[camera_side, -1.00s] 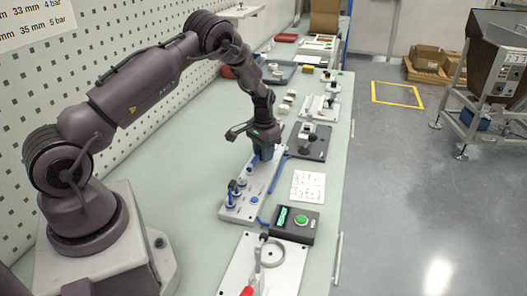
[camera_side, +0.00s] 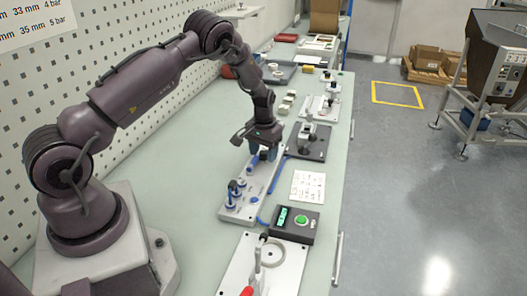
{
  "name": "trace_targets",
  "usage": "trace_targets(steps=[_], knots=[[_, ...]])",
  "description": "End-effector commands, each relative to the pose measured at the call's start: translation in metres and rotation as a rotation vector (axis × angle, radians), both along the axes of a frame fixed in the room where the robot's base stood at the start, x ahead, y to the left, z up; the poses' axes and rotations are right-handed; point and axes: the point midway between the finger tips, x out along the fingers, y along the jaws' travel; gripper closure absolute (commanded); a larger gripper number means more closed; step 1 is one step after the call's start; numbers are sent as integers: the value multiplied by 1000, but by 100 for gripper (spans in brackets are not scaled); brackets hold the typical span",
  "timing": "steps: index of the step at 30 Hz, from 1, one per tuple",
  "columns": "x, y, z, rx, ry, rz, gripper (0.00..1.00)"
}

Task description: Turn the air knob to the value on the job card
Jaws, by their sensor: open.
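My gripper (camera_side: 262,153) points down over the far end of the grey air panel (camera_side: 237,211). A dark knob (camera_side: 263,155) shows between its blue fingertips, and I cannot tell whether they touch it. The panel carries blue fittings (camera_side: 234,190) at its near end and a round blue part (camera_side: 254,199). A white card (camera_side: 308,186) with small print lies to the right of the panel; its writing is too small to read. A dark box with a green button (camera_side: 301,220) and a lit green display (camera_side: 283,215) stands nearer; its digits are not legible.
A light plate with a ring and a red-handled clamp (camera_side: 248,290) lies at the near edge. A dark plate with a fixture (camera_side: 308,140) and small pale blocks (camera_side: 287,102) lie beyond my gripper. The bench left of the panel is clear.

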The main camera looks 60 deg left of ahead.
Motion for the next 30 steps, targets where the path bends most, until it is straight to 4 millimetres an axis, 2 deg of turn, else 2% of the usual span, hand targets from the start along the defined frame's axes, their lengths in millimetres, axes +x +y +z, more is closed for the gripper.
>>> trace_targets(steps=[5, 8, 15, 21, 25, 30], knots=[[1, 0, 12, 1, -3, -1, 45], [1, 0, 30, 2, -4, -1, 45], [1, 0, 84, 1, -5, -1, 45], [0, 0, 117, 0, -2, 0, 45], [0, 0, 127, 0, -1, -1, 45], [0, 0, 130, 0, 1, 0, 45]])
